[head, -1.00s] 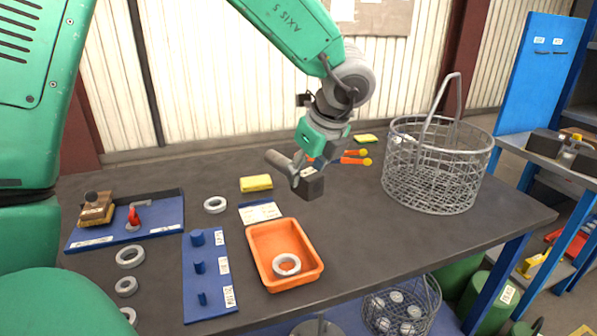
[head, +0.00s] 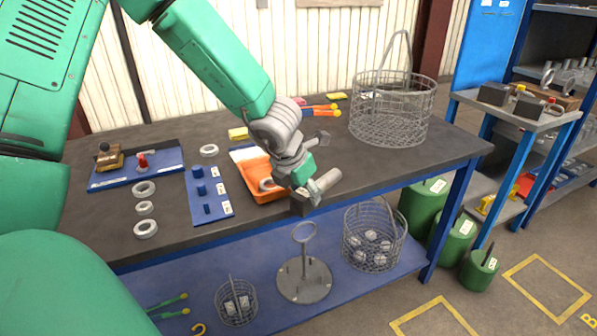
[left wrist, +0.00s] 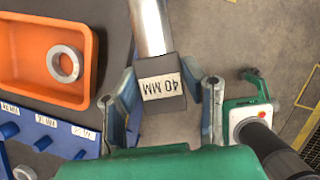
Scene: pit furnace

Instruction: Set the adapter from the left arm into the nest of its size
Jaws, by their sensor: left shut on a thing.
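The adapter is a grey cylinder (head: 326,180) on a dark square block (head: 300,204). In the left wrist view, the block (left wrist: 172,103) bears a white "40 MM" label, upside down, and the cylinder (left wrist: 150,25) points up the picture. My left gripper (head: 303,190) is shut on the block, near the table's front edge, right of the orange tray. In the left wrist view the gripper (left wrist: 165,100) has a finger on each side of the block. Two dark blocks (head: 493,94) stand on the side bench; I cannot tell nest sizes. My right gripper is out of view.
The orange tray (head: 256,165) holds a ring (left wrist: 64,64). A blue peg board (head: 209,214) and loose rings (head: 145,229) lie left of it. A wire basket (head: 391,110) stands on the table's right. Green canisters (head: 449,241) stand on the floor.

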